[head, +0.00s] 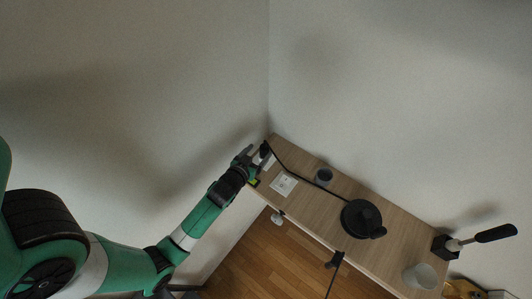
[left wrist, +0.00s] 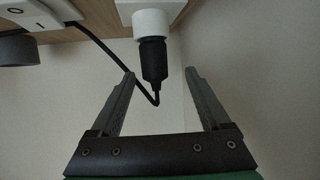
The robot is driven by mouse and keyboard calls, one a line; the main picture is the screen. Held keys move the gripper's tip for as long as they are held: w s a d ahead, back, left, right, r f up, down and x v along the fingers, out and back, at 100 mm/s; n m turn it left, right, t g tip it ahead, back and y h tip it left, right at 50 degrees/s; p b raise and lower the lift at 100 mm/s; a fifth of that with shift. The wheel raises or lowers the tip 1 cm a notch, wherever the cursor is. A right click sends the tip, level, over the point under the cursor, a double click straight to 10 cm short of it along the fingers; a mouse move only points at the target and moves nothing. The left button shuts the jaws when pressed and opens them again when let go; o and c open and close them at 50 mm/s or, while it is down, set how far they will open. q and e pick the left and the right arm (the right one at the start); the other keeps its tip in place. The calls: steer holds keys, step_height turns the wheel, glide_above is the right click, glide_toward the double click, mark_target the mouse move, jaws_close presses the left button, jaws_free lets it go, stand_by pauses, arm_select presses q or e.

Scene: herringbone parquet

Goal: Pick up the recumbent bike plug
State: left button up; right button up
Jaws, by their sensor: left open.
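The plug (left wrist: 154,60) is black with a thin black cable and sits against a round white socket piece (left wrist: 152,22) in the left wrist view. In the head view the plug (head: 265,149) is small and dark, at the far left end of the wooden tabletop. My left gripper (left wrist: 159,74) is open, with one finger on each side of the plug and visible gaps to both. The head view shows this gripper (head: 256,158) at the tabletop's far left end. My right gripper is not in view.
Walls meet close behind the gripper.

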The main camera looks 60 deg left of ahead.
arm_select(q)
steer(key=x, duration=0.4)
steer(key=b+x, duration=0.1)
steer(key=x, duration=0.2)
steer(key=shift+w+d+r, duration=0.15)
steer(key=shift+w+r, duration=0.15)
steer(key=shift+r, duration=0.05)
jaws_close()
